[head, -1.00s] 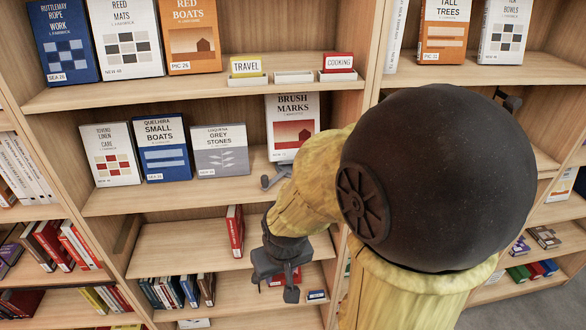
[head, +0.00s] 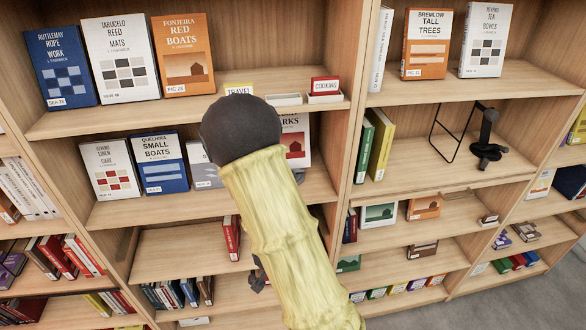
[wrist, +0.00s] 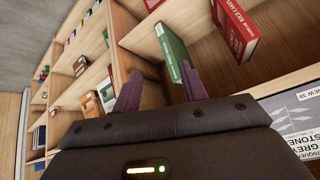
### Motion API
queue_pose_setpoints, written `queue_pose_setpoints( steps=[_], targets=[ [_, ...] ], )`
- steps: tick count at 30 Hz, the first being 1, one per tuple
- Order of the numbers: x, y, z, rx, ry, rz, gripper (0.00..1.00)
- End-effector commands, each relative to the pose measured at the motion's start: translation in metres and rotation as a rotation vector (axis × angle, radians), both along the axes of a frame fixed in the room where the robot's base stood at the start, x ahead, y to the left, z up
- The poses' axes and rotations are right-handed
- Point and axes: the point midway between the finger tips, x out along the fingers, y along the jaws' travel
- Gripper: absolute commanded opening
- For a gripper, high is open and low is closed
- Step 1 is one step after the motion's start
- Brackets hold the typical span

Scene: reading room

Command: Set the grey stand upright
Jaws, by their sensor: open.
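A small piece of the grey stand (head: 299,175) shows on the middle shelf, at the right edge of the arm in the head view. The rest is hidden behind my arm, so I cannot tell how it lies. My gripper (wrist: 160,92) is open and empty in the wrist view. In the head view only a dark part of my gripper (head: 257,276) shows past the arm, lower than that shelf. The stand is not visible in the wrist view.
The Brush Marks book (head: 296,137) stands partly hidden behind my arm. The Grey Stones book (wrist: 296,115) shows close by at the wrist view's right. A red book (head: 231,238) stands on the shelf below. A black stand (head: 487,135) and wire frame stand on the right shelf.

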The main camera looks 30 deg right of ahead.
Motion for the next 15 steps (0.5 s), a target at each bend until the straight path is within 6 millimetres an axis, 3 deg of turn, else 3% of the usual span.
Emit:
queue_pose_setpoints(
  steps=[8,15],
  targets=[
    [0.004,-0.049,0.009,-0.176,-0.232,-0.169,0.43],
    [0.001,-0.076,0.041,-0.344,-0.484,-0.155,0.43]
  ],
)
